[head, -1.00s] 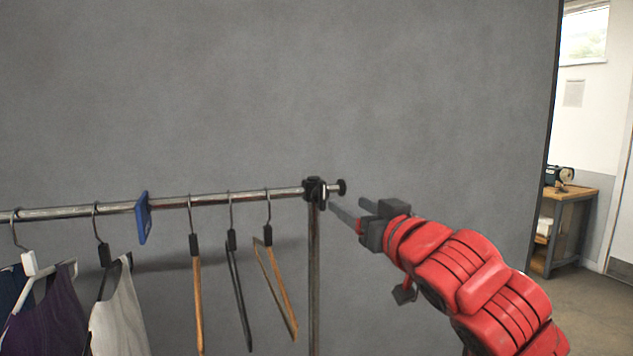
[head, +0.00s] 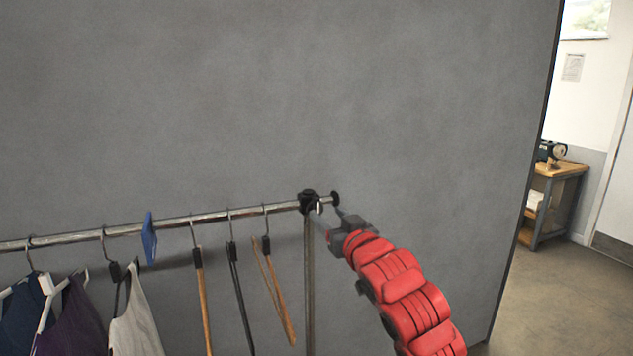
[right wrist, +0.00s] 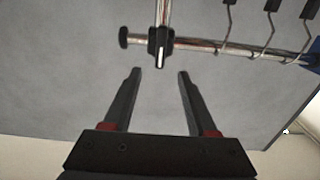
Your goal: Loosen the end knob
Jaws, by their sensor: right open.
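The end knob (head: 320,206) is black with a pale stripe and sits on the black joint where the rail meets the upright. In the right wrist view the knob (right wrist: 160,50) lies just beyond the fingertips, roughly centred between them, its stripe along the view's vertical. My right gripper (head: 331,216) is close to the knob from the lower right. In the right wrist view the gripper (right wrist: 159,74) is open and empty, a finger either side of the gap. I see no contact with the knob. My left gripper is not in view.
A black end cap (head: 335,198) closes the rail (head: 180,222) beside the joint. Bare hangers (head: 201,300), a blue divider (head: 149,238) and garments (head: 135,330) hang to the left. A grey wall (head: 420,120) stands behind. A sewing machine bench (head: 560,170) is far right.

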